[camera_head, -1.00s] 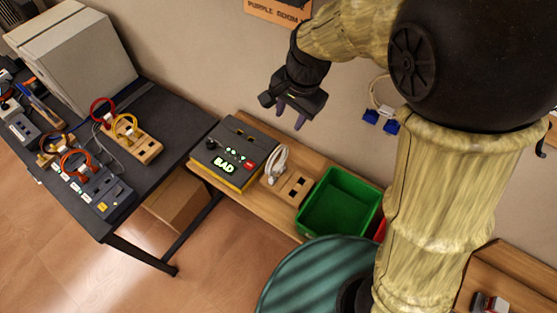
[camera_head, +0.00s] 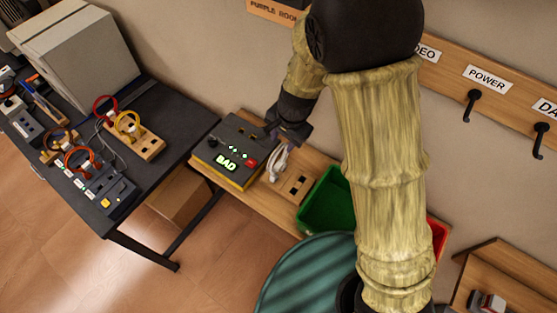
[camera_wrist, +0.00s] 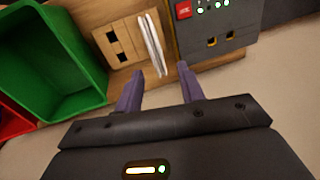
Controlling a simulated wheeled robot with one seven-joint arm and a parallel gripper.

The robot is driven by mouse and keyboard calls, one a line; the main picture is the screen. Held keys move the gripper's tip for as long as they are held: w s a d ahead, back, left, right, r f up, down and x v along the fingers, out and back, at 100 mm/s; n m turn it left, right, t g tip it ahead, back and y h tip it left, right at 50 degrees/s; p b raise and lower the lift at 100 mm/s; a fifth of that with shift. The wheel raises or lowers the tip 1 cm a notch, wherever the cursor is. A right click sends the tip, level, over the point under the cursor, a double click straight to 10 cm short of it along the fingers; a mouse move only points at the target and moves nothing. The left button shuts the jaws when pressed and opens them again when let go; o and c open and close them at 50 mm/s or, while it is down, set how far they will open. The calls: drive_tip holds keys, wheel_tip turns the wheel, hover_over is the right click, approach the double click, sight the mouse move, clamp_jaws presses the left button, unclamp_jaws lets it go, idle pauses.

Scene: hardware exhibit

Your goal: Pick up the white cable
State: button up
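The white cable (camera_head: 277,160) is a coiled loop standing at the wooden socket block (camera_head: 294,185), between that block and the dark tester box. In the wrist view the white cable (camera_wrist: 152,42) shows as a narrow upright bundle just beyond my fingertips. My gripper (camera_head: 285,137) hangs beside the cable at the back of the bench. In the wrist view my gripper (camera_wrist: 158,75) is open, with its two purple fingers apart and nothing between them. The cable lies roughly ahead of the gap, slightly left of its middle.
The tester box (camera_head: 233,150) with a lit "BAD" display stands close left of the cable. A green bin (camera_head: 322,205) and a red bin (camera_head: 438,236) stand to the right. A dark table (camera_head: 165,120) with several cable blocks is at left. The wall is close behind.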

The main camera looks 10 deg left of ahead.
sight(280, 148)
drive_tip(key=shift+s+a+f, duration=0.1)
drive_tip(key=shift+f, duration=0.4)
drive_tip(key=f, duration=0.2)
drive_tip(key=f+p, duration=0.1)
drive_tip(key=f, duration=0.1)
drive_tip(key=shift+a, duration=0.35)
drive_tip(key=shift+c, duration=0.5)
clamp_jaws()
